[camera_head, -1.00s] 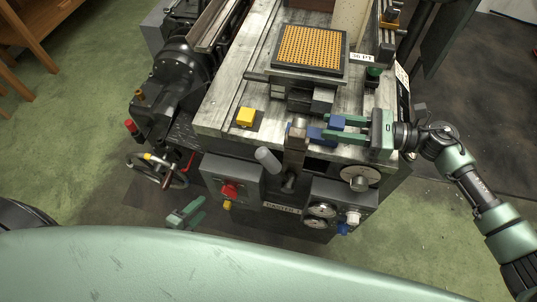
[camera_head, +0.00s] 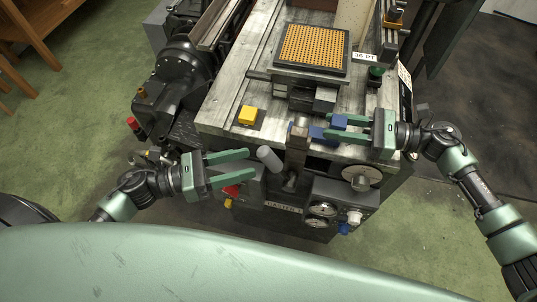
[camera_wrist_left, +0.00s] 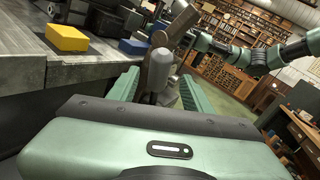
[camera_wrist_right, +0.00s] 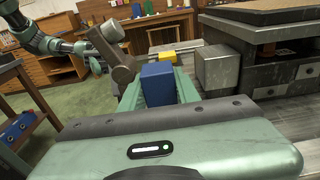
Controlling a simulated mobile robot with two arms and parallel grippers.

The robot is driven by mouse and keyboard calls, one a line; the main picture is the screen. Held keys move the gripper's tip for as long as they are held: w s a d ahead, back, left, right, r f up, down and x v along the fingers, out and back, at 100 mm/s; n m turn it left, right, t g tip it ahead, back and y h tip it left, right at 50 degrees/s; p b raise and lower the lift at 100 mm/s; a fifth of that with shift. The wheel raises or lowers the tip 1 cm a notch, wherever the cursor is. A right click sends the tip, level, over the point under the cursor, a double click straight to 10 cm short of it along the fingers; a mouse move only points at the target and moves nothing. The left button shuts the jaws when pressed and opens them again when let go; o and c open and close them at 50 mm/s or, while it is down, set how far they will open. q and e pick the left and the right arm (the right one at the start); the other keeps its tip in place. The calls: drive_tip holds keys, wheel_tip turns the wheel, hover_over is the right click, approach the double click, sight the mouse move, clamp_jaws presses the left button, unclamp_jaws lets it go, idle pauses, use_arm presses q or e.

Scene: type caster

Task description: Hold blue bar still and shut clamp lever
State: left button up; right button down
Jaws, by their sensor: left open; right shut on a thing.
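The blue bar (camera_head: 319,133) lies on the machine's front edge, by the brown clamp (camera_head: 297,135). My right gripper (camera_head: 335,131) is shut on the blue bar, which shows between its fingers in the right wrist view (camera_wrist_right: 158,84). The clamp lever (camera_head: 268,158) has a grey cylindrical knob and sticks out at the front, left of the clamp. The knob also shows in the left wrist view (camera_wrist_left: 163,66), ahead and between the fingers. My left gripper (camera_head: 247,166) is open and empty, its fingertips just left of the knob.
A yellow block (camera_head: 248,115) sits on the bed left of the clamp. A red switch (camera_head: 231,190) is below my left fingers. Gauges (camera_head: 320,208) are on the front panel. A tray of type (camera_head: 312,47) is behind the clamp.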

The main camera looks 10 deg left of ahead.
sight(268, 158)
use_arm(q)
drive_tip(key=x, duration=0.6)
drive_tip(key=shift+w+d, duration=0.2)
drive_tip(key=shift+d, duration=0.15)
clamp_jaws()
idle(1.1)
